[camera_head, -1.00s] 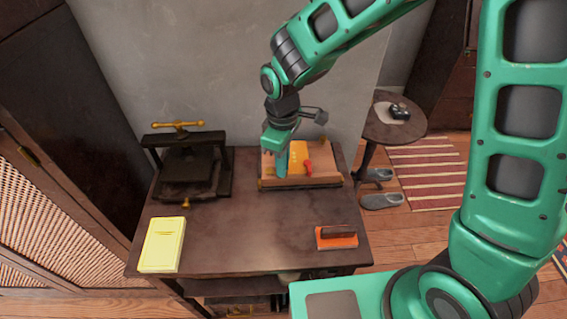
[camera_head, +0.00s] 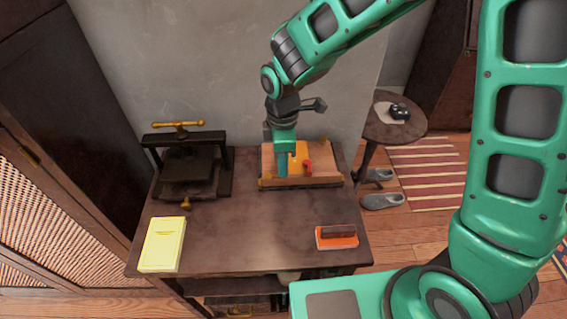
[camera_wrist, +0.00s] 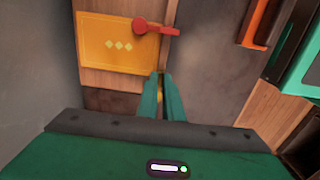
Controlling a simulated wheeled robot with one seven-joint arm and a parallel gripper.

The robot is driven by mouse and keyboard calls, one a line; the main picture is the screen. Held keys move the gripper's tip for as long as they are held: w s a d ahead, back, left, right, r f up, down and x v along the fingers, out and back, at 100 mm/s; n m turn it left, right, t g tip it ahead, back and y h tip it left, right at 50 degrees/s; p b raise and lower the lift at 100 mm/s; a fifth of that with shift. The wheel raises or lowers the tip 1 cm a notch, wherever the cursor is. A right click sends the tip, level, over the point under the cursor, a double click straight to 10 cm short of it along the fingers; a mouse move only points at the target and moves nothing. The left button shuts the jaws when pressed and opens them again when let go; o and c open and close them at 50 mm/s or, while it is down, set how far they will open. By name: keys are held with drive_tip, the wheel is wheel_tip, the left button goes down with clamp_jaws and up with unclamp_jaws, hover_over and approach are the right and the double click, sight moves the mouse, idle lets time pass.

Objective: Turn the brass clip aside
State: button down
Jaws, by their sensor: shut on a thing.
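A wooden board (camera_head: 322,181) lies on the dark table near the wall. It carries a yellow plate (camera_wrist: 108,44) with diamond marks and a red lever (camera_wrist: 156,28). My gripper (camera_head: 283,174) points down at the board's front, left of the red lever. In the wrist view my gripper (camera_wrist: 160,76) has its two teal fingers close together just below the plate's lower right corner. A thin sliver of the brass clip (camera_wrist: 160,97) shows between them. The fingers are shut on it and hide most of it.
A black press (camera_head: 188,168) with a brass handle stands at the table's left. A yellow book (camera_head: 162,245) lies front left, and an orange block with a dark handle (camera_head: 337,238) front right. The table's middle is bare. A round side table (camera_head: 390,130) stands behind right.

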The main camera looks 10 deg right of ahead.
drive_tip(key=shift+w+d, duration=0.2)
drive_tip(key=shift+d, duration=0.05)
drive_tip(key=c, duration=1.9)
unclamp_jaws()
drive_tip(key=shift+a, duration=0.1)
drive_tip(key=shift+s, duration=0.1)
wheel_tip(320, 180, up, 11)
drive_tip(key=shift+f, duration=0.1)
